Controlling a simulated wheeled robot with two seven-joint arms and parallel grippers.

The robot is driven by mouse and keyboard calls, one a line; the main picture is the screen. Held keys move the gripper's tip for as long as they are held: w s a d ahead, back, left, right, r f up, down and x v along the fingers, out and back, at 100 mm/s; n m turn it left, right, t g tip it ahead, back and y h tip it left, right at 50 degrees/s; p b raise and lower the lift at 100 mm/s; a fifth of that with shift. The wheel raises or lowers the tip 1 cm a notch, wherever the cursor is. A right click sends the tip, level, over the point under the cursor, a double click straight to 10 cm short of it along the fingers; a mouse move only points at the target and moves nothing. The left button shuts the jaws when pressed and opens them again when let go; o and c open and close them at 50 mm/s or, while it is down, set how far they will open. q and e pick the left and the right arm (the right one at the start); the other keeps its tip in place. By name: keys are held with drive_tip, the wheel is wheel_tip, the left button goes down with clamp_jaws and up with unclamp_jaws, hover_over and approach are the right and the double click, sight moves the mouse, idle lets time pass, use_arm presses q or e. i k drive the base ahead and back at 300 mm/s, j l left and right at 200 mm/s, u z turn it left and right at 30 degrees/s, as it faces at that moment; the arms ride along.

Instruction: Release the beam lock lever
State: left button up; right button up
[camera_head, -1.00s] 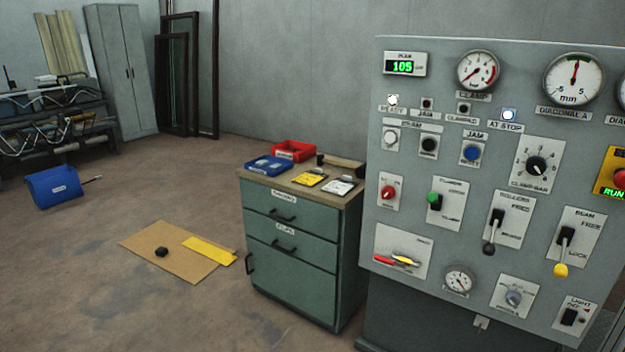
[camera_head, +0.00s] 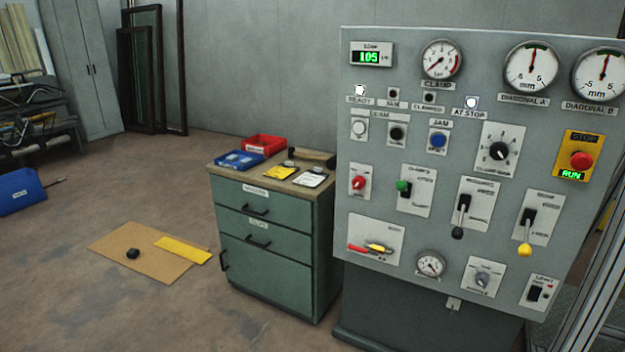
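The beam lock lever (camera_head: 525,237) is on the right side of the grey control panel (camera_head: 330,150). It has a black pivot block and a yellow knob (camera_head: 524,250) that hangs down, at the lower end of its white plate. A similar lever with a black knob (camera_head: 458,233) is just to its left and also points down. Neither of my grippers shows in the head view.
A green drawer cabinet (camera_head: 262,255) with red and blue trays on top stands left of the panel. A red stop button (camera_head: 581,160) is above and right of the lever. A metal frame post (camera_head: 600,290) rises at the right edge. Cardboard (camera_head: 125,262) lies on the floor.

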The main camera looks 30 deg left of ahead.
sight(525, 250)
drive_tip(key=i, duration=0.7)
drive_tip(key=i+j, duration=0.1)
drive_tip(key=i, duration=0.6)
drive_tip(key=l+z, duration=0.05)
